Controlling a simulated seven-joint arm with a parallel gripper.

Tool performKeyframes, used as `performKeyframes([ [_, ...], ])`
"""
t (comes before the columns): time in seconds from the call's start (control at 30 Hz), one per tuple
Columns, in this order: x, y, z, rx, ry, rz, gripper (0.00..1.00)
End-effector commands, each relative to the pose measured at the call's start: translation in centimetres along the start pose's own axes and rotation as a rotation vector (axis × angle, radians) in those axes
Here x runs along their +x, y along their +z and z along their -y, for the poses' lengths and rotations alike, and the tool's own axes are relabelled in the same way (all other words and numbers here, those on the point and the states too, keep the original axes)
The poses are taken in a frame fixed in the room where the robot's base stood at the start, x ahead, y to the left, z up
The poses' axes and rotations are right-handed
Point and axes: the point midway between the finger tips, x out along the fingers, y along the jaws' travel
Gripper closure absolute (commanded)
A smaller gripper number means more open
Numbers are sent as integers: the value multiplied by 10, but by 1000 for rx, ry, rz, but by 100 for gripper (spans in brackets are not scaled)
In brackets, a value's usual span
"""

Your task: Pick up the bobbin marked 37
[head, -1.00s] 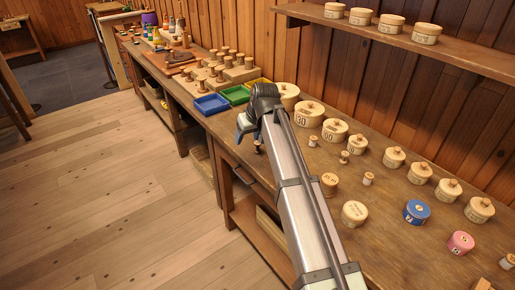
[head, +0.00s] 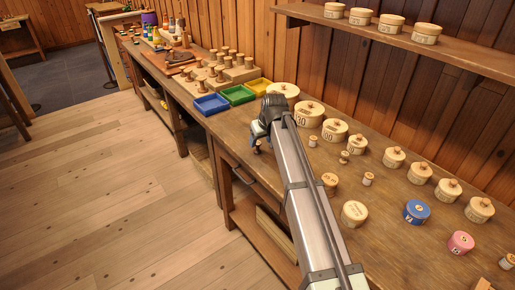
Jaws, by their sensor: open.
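Several small wooden bobbins stand on the bench to the right of my arm: one (head: 312,141), another (head: 344,156), and a third (head: 368,178). A further bobbin (head: 507,261) stands at the far right. No 37 can be read on any of them, so I cannot tell which is the marked one. My gripper (head: 257,136) is over the bench's front edge, left of these bobbins, open. Its fingers are small and partly hidden by the wrist. A small brownish thing just below it is too small to identify.
Round lidded boxes stand around the bobbins, including a blue one (head: 417,211) and a pink one (head: 460,243). Blue (head: 211,104), green (head: 238,95) and yellow trays (head: 259,86) lie beyond my gripper. A shelf (head: 440,55) with boxes overhangs the back right.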

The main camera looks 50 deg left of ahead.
Motion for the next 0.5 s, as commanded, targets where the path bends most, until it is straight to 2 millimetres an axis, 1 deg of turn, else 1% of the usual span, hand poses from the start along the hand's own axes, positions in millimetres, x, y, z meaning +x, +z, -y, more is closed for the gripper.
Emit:
performKeyframes([
  [0.17, 10, -2, 1, 0, -1, 1, 39],
  [0.4, 40, -4, 3, 0, -1, 2, 39],
  [0.5, 50, -4, 3, 0, 0, 1, 39],
])
